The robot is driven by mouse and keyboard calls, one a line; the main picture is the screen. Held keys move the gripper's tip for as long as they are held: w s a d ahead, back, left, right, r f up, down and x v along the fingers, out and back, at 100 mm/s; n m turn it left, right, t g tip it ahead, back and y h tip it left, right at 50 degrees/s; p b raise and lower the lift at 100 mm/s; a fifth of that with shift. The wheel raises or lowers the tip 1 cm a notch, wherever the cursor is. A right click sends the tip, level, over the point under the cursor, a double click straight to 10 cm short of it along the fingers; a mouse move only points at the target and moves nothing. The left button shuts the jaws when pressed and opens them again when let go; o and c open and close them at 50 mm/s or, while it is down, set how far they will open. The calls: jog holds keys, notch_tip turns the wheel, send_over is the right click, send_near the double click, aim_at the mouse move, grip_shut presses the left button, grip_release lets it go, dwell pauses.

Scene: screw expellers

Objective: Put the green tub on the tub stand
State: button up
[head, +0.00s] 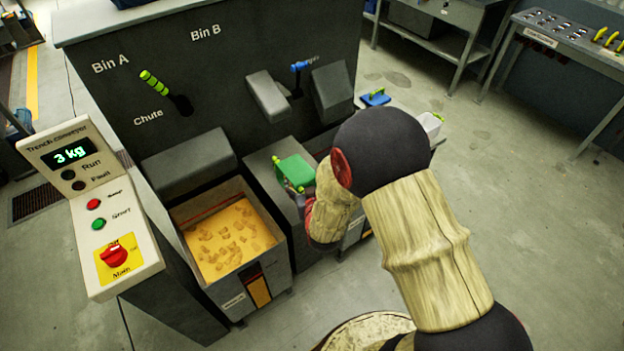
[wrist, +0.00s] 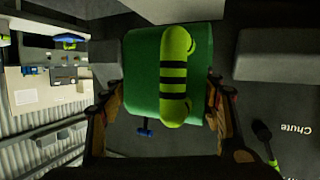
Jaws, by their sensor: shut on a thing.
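The green tub (head: 296,170) is in front of the dark machine, by the grey block right of the open bin; I cannot tell whether it touches that block. In the wrist view the tub (wrist: 140,75) fills the middle, with a yellow-green, black-banded handle (wrist: 174,75) on its near face. My gripper (wrist: 163,108) has a finger on each side of the tub and is shut on it. In the head view my gripper (head: 300,188) is mostly hidden by my arm. The tub stand cannot be made out for certain; a grey ledge (head: 438,143) at the right is partly behind my arm.
An open bin (head: 283,272) of yellowish pieces stands at the left of the tub. A control panel (head: 95,210) reads 3 kg. A blue tub (head: 375,97) and a white tub (head: 431,123) are beyond my arm. Workbenches line the back; floor at right is clear.

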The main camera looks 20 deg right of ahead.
jog(key=w+d+f+b, duration=0.1)
jog(key=w+d+f, duration=0.1)
jog(key=w+f, duration=0.1)
jog(key=w+d+f+b, duration=0.1)
jog(key=w+d+f, duration=0.1)
jog(key=w+f, duration=0.1)
jog(key=w+d+f+b, duration=0.2)
jog(key=w, duration=0.2)
jog(key=shift+w+f, duration=0.15)
jog(key=shift+f, duration=0.25)
jog(key=shift+w+d+f+b, duration=0.1)
jog(key=shift+f+b, duration=0.4)
jog(key=shift+f, duration=0.35)
jog(key=shift+w+d+f+b, duration=0.1)
jog(key=shift+f+b, duration=0.35)
jog(key=shift+f, duration=0.4)
jog(key=shift+f, duration=0.2)
jog(key=o, duration=1.5)
jog(key=shift+o, duration=0.2)
jog(key=shift+r, duration=0.1)
